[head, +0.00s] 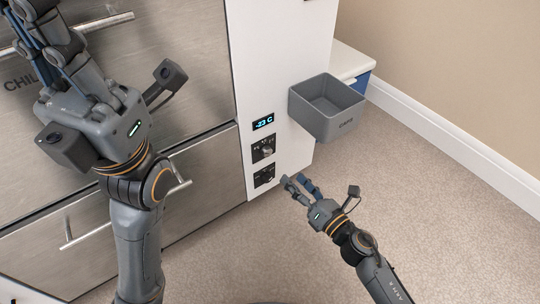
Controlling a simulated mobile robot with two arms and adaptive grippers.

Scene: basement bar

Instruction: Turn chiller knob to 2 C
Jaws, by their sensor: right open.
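A white control panel (285,50) beside the steel chiller front has a small display (263,122) reading about -23 C. Below it sits a control with a silver knob (268,152). Lower down is a second dark control with a knob (264,176). Which knob belongs to the chiller, and their dial marks, are too small to tell. My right gripper (299,182) is open and empty, just right of the lower knob, apparently not touching it. My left gripper (38,22) is at the upper left in front of the steel front; its fingers are partly cut off and its opening is unclear.
A grey bin (328,105) sticks out from the panel's right side, above my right gripper. Steel drawers (110,225) with bar handles fill the left. The carpet (400,170) is clear on the right, up to the white baseboard (430,125).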

